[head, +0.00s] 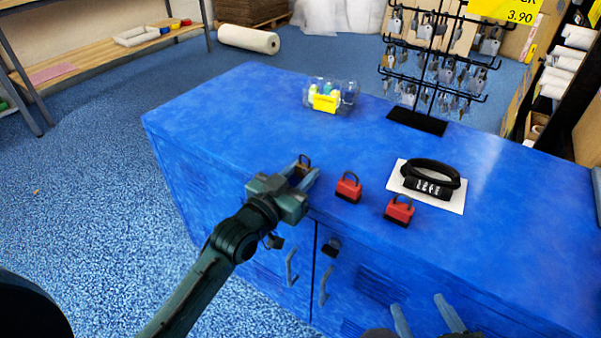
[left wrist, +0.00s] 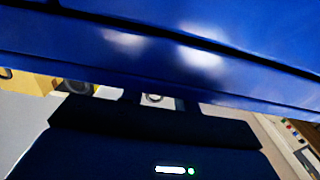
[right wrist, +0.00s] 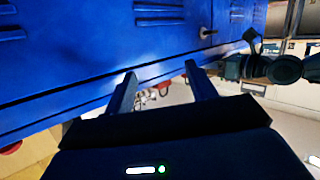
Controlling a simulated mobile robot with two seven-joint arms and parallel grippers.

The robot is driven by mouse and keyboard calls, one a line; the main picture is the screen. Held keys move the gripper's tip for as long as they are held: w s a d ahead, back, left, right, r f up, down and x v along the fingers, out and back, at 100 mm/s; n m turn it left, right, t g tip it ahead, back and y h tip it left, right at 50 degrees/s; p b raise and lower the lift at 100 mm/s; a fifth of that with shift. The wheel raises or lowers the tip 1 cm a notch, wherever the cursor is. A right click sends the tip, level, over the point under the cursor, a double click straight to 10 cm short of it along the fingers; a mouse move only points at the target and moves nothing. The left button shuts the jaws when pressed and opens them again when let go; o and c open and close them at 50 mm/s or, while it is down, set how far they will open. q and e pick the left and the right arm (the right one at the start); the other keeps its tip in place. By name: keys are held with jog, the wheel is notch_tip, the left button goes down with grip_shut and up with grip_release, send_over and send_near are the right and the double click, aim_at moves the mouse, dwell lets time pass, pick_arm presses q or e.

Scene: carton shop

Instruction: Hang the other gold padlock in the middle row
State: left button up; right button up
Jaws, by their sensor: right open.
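A small brownish-gold padlock (head: 304,161) stands at the near left part of the blue counter, shackle up, between the fingers of my left gripper (head: 306,174). The fingers partly hide its body; I cannot tell whether they touch it. The left wrist view shows the counter and no clear padlock. The black display rack (head: 428,122) stands at the back right, with rows of hooks holding many grey padlocks; its middle row (head: 432,80) is partly filled. My right gripper (head: 422,308) is open and empty by the counter's front; its spread fingers also show in the right wrist view (right wrist: 160,88).
Two red padlocks (head: 348,187) (head: 399,210) stand right of the left gripper. A black combination lock (head: 431,181) lies on a white card (head: 452,204). A clear tub (head: 345,93) with yellow items stands farther back.

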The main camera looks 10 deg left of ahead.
pick_arm(q)
jog(key=shift+c, duration=1.2)
jog(key=shift+r, duration=0.15)
jog(key=shift+s+a+r+p, duration=0.1)
jog(key=shift+s+r+p, duration=0.1)
jog(key=shift+r+p, duration=0.9)
jog(key=shift+s+f, duration=0.1)
jog(key=shift+f, duration=0.1)
jog(key=p+v, duration=0.4)
jog(key=v, duration=0.4)
jog(key=shift+s+a, duration=0.1)
jog(key=shift+s, duration=0.05)
